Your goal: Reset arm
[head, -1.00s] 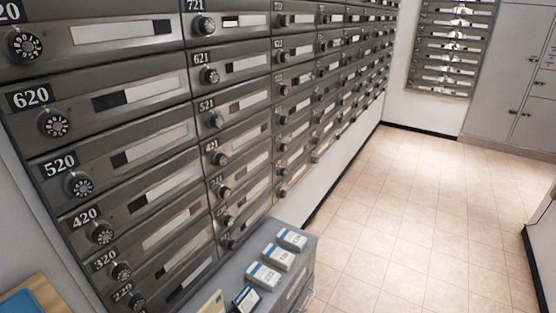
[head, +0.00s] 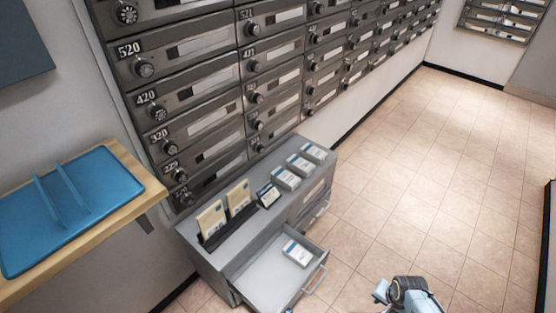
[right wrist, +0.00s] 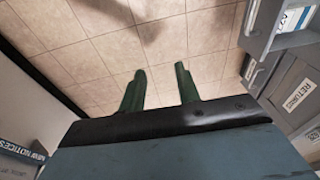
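My right arm (head: 408,296) shows at the bottom edge of the head view, over the tiled floor and to the right of the grey cabinet. In the right wrist view my right gripper (right wrist: 159,88) has two green fingers set well apart. Bare floor shows between them and they hold nothing. The fingers are clear of the cabinet, whose side with a RETURNS label (right wrist: 297,94) is at the right of that view. My left arm and gripper are not in view.
The low grey cabinet (head: 213,264) has an open drawer (head: 262,271) with a white-and-blue box (head: 297,254) inside. Cards and boxes stand on top. A blue tray (head: 100,205) lies on a wooden shelf (head: 140,196) at left. Mailboxes (head: 190,90) line the wall. The floor (head: 400,200) is clear.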

